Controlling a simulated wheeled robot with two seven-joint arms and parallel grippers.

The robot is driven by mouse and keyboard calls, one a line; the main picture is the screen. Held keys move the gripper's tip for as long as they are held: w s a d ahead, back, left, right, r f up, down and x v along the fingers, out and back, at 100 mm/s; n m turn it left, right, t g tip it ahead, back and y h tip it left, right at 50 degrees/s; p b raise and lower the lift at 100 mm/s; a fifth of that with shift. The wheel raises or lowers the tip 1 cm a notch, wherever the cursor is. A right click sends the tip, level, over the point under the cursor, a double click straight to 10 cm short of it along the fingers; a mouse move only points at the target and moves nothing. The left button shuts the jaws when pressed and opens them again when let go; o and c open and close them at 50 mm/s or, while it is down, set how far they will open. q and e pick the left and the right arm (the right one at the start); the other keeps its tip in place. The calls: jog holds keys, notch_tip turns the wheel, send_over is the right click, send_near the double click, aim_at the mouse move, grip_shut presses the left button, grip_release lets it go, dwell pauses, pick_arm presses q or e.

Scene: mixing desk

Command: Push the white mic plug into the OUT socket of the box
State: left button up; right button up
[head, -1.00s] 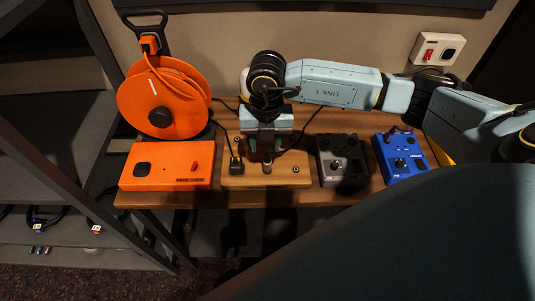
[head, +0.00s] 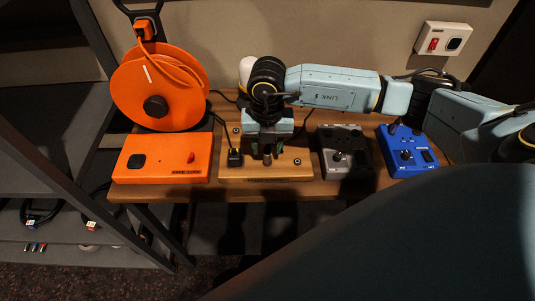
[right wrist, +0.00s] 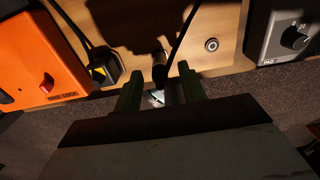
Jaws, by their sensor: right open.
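The wooden-faced box (head: 290,172) sits mid-desk, below my right gripper (head: 267,150). My right gripper's fingers also show in the right wrist view (right wrist: 160,92), apart at the box's front edge. Between and just beyond them are a dark barrel (right wrist: 160,66) and a small pale metallic piece (right wrist: 157,97). I cannot tell if these are the white mic plug. A thin black cable (right wrist: 181,38) runs up from there. A ringed round socket (right wrist: 211,44) shows on the box face; no OUT label is readable. My left gripper is not in view.
A black plug with a yellow mark (right wrist: 104,67) is at the box's left. An orange box (head: 163,160) and cable reel (head: 160,90) stand left. Grey (head: 345,152) and blue (head: 408,152) pedals stand right. A white cylinder (head: 246,72) is behind the gripper.

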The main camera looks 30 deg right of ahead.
aim_at(267, 148)
jog(key=shift+f+b, duration=1.1)
jog(key=shift+f, duration=0.75)
jog(key=shift+c, duration=0.4)
grip_shut()
jog(key=shift+r, duration=0.2)
jog(key=shift+r+p, duration=2.3)
jog(key=shift+r, duration=0.55)
